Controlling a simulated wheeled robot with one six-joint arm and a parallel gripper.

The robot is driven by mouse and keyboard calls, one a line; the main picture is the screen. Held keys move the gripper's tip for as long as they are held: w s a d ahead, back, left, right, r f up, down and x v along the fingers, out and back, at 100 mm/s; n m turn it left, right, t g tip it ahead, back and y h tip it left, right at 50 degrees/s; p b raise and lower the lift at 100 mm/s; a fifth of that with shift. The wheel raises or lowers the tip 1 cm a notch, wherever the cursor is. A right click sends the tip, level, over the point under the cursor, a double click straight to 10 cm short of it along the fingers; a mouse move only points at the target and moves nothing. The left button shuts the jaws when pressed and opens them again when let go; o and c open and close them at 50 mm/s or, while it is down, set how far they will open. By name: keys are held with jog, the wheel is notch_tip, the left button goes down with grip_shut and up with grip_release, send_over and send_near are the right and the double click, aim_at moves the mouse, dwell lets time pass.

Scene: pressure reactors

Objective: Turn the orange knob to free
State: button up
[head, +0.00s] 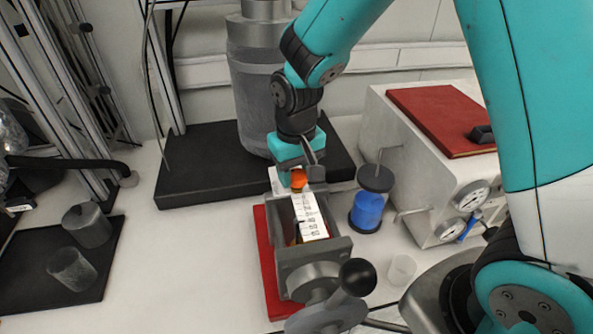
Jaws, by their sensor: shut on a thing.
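The orange knob (299,179) sits at the far end of a grey box-shaped device (340,246) with a white scale strip (310,216) on top. My gripper (299,170) points down at the knob, with its fingers on either side of it. It is shut on the knob. The fingers and the teal gripper body hide part of the knob, so its exact turn angle cannot be told.
The device stands on a red base (269,270), with a black ball handle (357,277) at its front. A blue container (367,211) and a white cabinet with gauges (471,196) stand to the right. A grey cylinder (258,75) stands behind.

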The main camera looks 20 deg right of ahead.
aim_at(298, 173)
jog(key=m, duration=0.4)
jog(key=shift+w+r+m, duration=0.1)
jog(key=shift+w+m, duration=0.05)
jog(key=shift+m, duration=0.25)
dwell(0.4)
jog(key=o, duration=0.9)
jog(key=shift+d, duration=0.1)
notch_tip(298, 173, up, 17)
jog(key=b, duration=0.2)
jog(key=shift+r+b, duration=0.15)
jog(key=shift+b, duration=0.15)
